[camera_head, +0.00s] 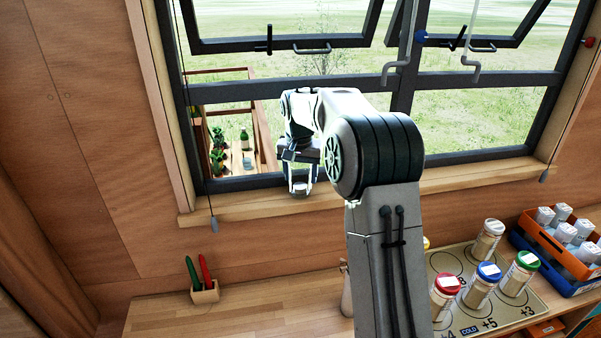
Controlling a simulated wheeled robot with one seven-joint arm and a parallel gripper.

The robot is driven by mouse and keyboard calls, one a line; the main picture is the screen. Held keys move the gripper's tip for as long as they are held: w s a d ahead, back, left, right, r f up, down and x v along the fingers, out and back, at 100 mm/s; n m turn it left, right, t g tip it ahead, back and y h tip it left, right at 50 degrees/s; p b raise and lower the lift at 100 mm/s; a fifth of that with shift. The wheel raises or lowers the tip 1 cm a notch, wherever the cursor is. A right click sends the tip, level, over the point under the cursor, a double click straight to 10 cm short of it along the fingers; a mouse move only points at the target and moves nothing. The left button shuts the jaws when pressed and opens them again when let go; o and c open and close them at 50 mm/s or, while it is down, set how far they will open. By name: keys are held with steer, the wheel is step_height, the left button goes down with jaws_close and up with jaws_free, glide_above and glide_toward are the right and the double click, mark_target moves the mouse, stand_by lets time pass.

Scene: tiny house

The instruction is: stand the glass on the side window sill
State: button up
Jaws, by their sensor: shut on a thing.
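The wooden window sill (245,207) runs along the bottom of the dark-framed window. My gripper (300,180) points down at the left part of the sill, close to the lower frame. It is shut on a small clear thing, which looks like the glass (300,188). The glass looks upright and is at the sill or just above it. I cannot tell whether its base touches the wood. My arm hides part of the sill to the right.
A wooden counter (250,315) lies below, with a pen holder (205,291) at left. At right are a marked mat (528,300) with several lidded jars and an orange crate (552,247). Open window panes (280,25) hang above. The sill's left end is clear.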

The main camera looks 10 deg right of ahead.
steer(key=o, duration=1.1)
steer(key=shift+s+a+r+b, duration=0.1)
steer(key=shift+s+r+b, duration=0.2)
steer(key=shift+r, duration=1.75)
steer(key=shift+s+a+r+b, duration=0.15)
steer(key=shift+s+r+b, duration=0.2)
steer(key=shift+r, duration=1.65)
steer(key=shift+s+a+r+b, duration=0.1)
steer(key=shift+s+r+b, duration=0.2)
steer(key=shift+r, duration=1.75)
steer(key=s+n+t, duration=0.1)
steer(key=s+n, duration=0.1)
steer(key=s, duration=1.6)
steer(key=s+f, duration=0.3)
steer(key=s, duration=0.3)
steer(key=s+f+n+t, duration=0.1)
steer(key=s+f, duration=0.3)
steer(key=s, duration=0.1)
steer(key=s+f+n, duration=0.1)
steer(key=s+f, duration=0.2)
steer(key=s, duration=0.3)
steer(key=shift+s+d+f+t+y, duration=0.25)
steer(key=shift+s+f+t+y, duration=0.05)
steer(key=shift+f+t, duration=0.1)
